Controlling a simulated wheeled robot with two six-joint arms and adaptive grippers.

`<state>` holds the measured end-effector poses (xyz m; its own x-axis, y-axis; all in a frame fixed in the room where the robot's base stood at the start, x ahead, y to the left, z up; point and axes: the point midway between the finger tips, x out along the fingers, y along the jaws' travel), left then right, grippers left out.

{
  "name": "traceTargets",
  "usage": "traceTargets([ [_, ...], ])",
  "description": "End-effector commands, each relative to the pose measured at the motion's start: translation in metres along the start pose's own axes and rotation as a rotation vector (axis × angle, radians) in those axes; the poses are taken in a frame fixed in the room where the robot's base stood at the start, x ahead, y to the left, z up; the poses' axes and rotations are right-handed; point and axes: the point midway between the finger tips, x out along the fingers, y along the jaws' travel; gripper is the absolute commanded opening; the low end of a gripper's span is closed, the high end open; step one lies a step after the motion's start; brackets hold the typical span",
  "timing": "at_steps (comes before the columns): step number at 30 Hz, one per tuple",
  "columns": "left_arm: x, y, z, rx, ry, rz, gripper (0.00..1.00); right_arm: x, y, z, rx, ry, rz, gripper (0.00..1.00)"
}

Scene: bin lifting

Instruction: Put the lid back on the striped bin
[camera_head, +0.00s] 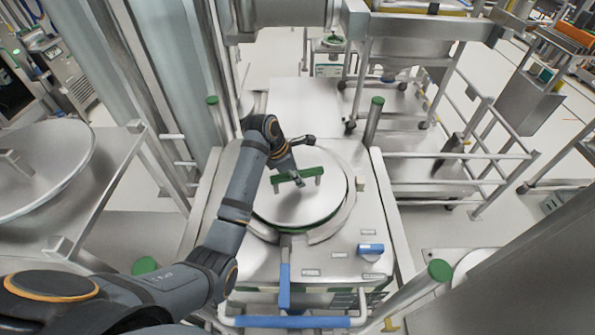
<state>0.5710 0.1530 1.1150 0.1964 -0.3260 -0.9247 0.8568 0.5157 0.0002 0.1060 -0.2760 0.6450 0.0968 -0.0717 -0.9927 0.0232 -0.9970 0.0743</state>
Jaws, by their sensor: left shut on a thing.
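A round metal lid (284,211) with a green bar handle (311,173) lies level over the round opening in the steel station at the middle of the view. A thin green edge shows below its front rim. Whether it rests on the bin or hangs just above cannot be told. The bin's body and any stripes are hidden under the lid and station top. My left gripper (297,162) reaches in from the left and is shut on the green handle, near its middle. My right gripper is not in view.
Green-capped posts (373,112) stand around the station, with a blue lever (284,275) and a blue-white bar (290,321) at its front. Another round metal lid (62,165) lies on a table at left. A railed steel cart (440,155) stands at right.

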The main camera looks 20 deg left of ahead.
Motion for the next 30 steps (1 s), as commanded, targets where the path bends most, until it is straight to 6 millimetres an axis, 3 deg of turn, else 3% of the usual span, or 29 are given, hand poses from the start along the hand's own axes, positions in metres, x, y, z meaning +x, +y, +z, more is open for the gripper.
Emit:
traceTargets([
  [12,0.015,0.001,-0.005,0.003,-0.005,0.005,0.0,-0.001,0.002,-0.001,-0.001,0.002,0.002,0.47],
  [30,0.016,0.002,-0.005,0.003,-0.007,0.007,0.0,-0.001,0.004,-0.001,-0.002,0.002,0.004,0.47],
])
